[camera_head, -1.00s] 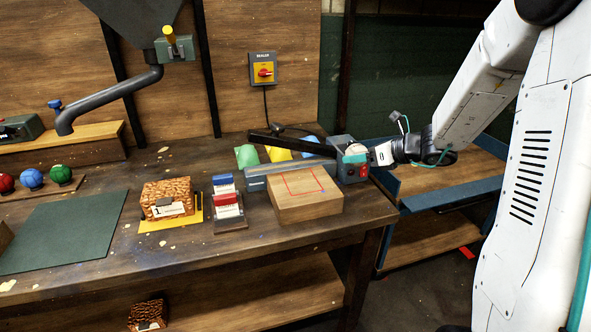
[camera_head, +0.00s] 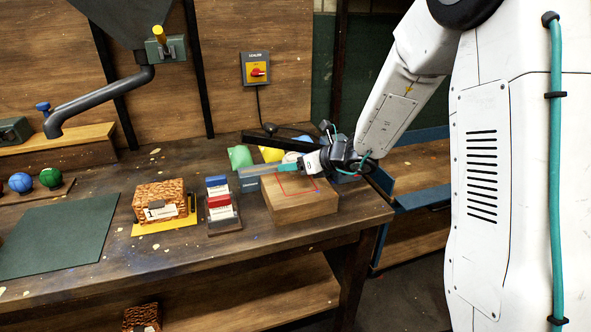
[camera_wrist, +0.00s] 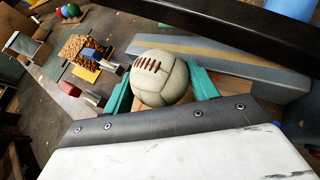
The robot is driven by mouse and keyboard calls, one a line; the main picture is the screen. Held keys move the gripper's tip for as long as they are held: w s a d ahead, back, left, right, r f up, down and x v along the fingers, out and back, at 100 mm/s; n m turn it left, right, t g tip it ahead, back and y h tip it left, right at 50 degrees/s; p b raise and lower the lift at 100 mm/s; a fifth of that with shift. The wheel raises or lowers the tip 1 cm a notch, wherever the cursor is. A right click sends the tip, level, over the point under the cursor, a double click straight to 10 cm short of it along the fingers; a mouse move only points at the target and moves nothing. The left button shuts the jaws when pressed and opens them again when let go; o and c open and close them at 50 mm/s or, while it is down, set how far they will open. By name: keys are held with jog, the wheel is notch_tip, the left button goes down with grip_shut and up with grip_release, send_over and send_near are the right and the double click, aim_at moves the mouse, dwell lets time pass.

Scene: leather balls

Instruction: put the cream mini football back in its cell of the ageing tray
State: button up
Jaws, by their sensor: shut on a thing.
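The cream mini football (camera_wrist: 160,78), with brown lacing, sits between the teal fingers of my gripper (camera_wrist: 162,88) in the wrist view. The fingers are shut on it from both sides. In the head view my gripper (camera_head: 298,163) is above the back of the wooden block, near the sealer; the football (camera_head: 291,157) shows only as a small pale patch, mostly hidden. A low wooden rack with a blue ball (camera_head: 20,182) and a green ball (camera_head: 50,178) stands at the far left. I cannot tell whether this is the ageing tray; no empty cell is clear.
The wooden block (camera_head: 300,206) with a red outline lies below my gripper. A dark bar (camera_head: 275,137) and green and yellow bags (camera_head: 240,157) are behind.

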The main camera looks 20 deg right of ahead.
jog(key=shift+f, duration=0.85)
jog(key=shift+f, duration=0.15)
jog(key=o, duration=1.1)
